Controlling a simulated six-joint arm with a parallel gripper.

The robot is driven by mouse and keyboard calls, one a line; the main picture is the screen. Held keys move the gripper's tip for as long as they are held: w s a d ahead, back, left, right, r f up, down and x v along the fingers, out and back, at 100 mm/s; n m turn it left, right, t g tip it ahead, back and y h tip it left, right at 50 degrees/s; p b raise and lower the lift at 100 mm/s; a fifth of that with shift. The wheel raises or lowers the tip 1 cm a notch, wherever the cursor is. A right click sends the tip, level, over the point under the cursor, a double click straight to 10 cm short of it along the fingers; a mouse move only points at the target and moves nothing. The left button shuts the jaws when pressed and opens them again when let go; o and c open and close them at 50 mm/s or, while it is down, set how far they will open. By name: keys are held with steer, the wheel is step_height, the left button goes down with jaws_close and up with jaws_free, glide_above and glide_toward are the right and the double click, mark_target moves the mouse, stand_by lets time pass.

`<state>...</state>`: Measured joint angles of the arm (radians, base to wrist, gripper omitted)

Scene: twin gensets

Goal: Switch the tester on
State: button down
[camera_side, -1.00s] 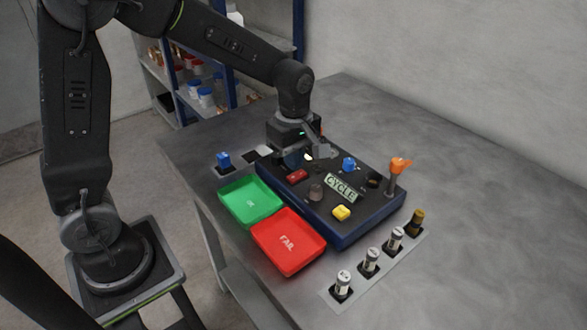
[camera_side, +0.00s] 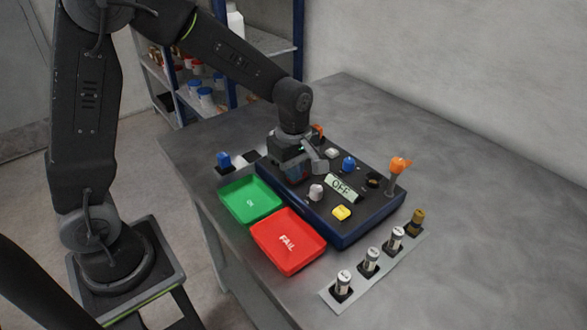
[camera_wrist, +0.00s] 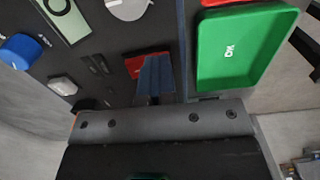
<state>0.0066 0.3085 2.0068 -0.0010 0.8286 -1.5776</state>
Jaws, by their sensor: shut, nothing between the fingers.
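The tester is a dark blue box (camera_side: 345,239) with a black top panel, and its display (camera_side: 342,187) reads OFF. A red rocker switch (camera_wrist: 133,66) shows beside my fingers in the wrist view; in the side view my gripper mostly covers it. My gripper (camera_side: 297,177) is shut and empty, low over the panel's left part. In the wrist view its fingers (camera_wrist: 153,82) overlap the switch's right part; I cannot tell whether they touch it. A grey round knob (camera_side: 316,191), a blue knob (camera_side: 348,164), a white button (camera_side: 332,153) and a yellow button (camera_side: 341,213) stand on the panel.
A green tray (camera_side: 251,216) and a red FAIL tray (camera_side: 290,262) lie along the tester's left side. An orange-topped post (camera_side: 399,165) rises at its right. Several cylinders stand in a strip (camera_side: 340,304) in front. The table's right side is clear.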

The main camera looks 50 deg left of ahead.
steer(key=shift+f, duration=0.15)
steer(key=shift+w+r, duration=0.3)
steer(key=shift+w, duration=0.45)
step_height(320, 180, up, 14)
stand_by(0.3)
